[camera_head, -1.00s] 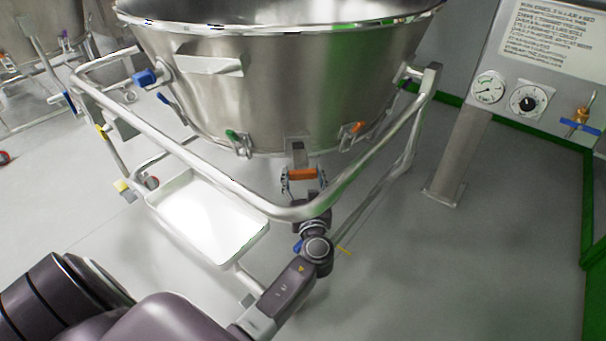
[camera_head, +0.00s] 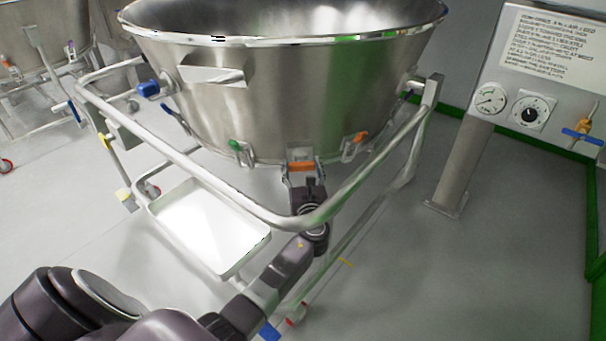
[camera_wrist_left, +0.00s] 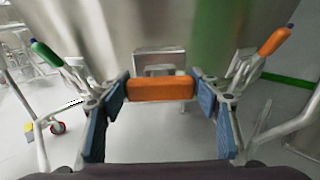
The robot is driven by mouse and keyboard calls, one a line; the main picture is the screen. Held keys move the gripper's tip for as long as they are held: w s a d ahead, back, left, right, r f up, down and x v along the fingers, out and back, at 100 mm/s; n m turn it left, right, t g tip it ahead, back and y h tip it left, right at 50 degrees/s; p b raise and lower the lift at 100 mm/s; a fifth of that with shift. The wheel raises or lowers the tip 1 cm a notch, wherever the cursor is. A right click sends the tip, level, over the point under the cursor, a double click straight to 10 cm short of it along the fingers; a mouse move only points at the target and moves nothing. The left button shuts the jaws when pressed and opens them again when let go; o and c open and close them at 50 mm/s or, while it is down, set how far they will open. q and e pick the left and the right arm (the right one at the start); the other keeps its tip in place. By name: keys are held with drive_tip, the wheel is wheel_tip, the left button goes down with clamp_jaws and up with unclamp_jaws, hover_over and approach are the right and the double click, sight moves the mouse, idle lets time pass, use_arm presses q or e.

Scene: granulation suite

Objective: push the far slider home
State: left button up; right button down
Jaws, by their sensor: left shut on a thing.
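A slider with an orange grip bar (camera_head: 301,166) sits at the lower front of the steel bowl (camera_head: 290,100), just below a metal plate (camera_head: 300,150). My left gripper (camera_head: 304,178) reaches up to it from below, past the frame rail. In the left wrist view the blue-padded fingers of my left gripper (camera_wrist_left: 160,93) are shut on the two ends of the orange bar (camera_wrist_left: 160,88). A metal bracket (camera_wrist_left: 158,62) shows right behind the bar, close to the bowl wall. How deep the slider sits is hidden. My right gripper is out of view.
A tubular rail (camera_head: 250,212) curves around the bowl, close to my left arm. A green-handled clamp (camera_head: 235,146) and an orange-handled clamp (camera_head: 355,143) flank the slider. A white tray (camera_head: 215,225) hangs at left. A gauge panel (camera_head: 540,90) stands at right.

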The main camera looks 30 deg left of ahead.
use_arm(q)
drive_tip(key=shift+w+a+r, duration=0.1)
drive_tip(key=shift+a+r, duration=0.05)
drive_tip(key=shift+r, duration=0.15)
drive_tip(key=o, duration=1.7)
drive_tip(key=shift+w+f, duration=0.1)
drive_tip(key=shift+f, duration=0.1)
drive_tip(key=shift+s+d+f, duration=0.1)
drive_tip(key=shift+s+d, duration=0.2)
drive_tip(key=shift+s, duration=0.05)
drive_tip(key=v, duration=1.1)
